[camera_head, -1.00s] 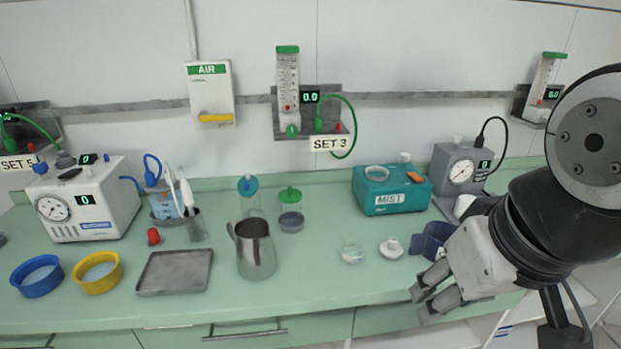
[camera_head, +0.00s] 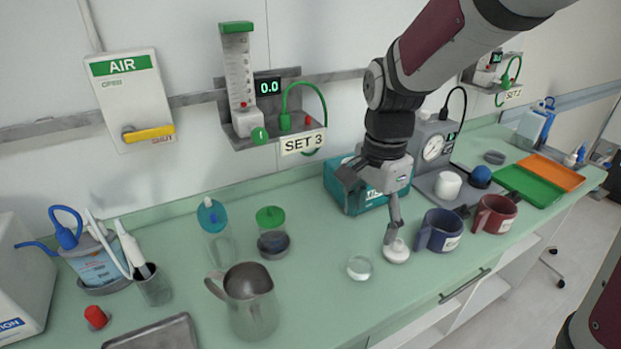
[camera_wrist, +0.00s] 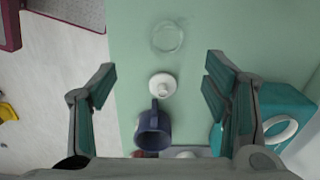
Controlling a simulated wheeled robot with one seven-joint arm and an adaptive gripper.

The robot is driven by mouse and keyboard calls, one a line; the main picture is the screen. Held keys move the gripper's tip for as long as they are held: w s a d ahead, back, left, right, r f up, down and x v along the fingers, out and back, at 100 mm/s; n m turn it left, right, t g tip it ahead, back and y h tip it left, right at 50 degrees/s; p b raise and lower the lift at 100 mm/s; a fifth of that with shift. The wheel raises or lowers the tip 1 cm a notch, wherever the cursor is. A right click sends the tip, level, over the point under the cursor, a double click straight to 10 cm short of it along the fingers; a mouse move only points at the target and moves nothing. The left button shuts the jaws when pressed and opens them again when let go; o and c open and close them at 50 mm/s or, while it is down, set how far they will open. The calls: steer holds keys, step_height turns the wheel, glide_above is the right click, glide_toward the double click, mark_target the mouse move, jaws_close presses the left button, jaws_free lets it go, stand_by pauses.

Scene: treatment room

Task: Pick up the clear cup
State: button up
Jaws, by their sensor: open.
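The clear cup (camera_head: 359,267) is a small, low, see-through round vessel standing on the green counter, right of the metal jug. In the wrist view the clear cup (camera_wrist: 168,37) shows as a faint ring near the top, ahead of the fingertips. My gripper (camera_head: 368,212) is open above the counter, its fingers apart and empty, and the cup lies below it. In the wrist view my gripper (camera_wrist: 158,70) has one finger on each side, with a white knobbed lid (camera_wrist: 162,85) seen between them. The fingers do not touch the cup.
The white lid (camera_head: 397,251) sits right beside the cup. A blue mug (camera_head: 439,231) and a red mug (camera_head: 495,213) stand further right. The metal jug (camera_head: 250,307) is to the left. A teal box (camera_head: 345,197) is behind my gripper. The counter's front edge is close.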

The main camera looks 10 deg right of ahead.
glide_toward(361, 262)
steer(key=s+f, duration=0.1)
steer(key=s+a+f, duration=0.1)
steer(key=shift+s+f+m+b, duration=0.2)
steer(key=shift+s+m+b, duration=0.05)
steer(key=shift+m+b, duration=0.15)
steer(key=shift+w+a+f, duration=0.1)
steer(key=shift+f, duration=1.05)
steer(key=shift+w+f, duration=0.15)
steer(key=shift+f, duration=1.05)
steer(key=c, duration=1.3)
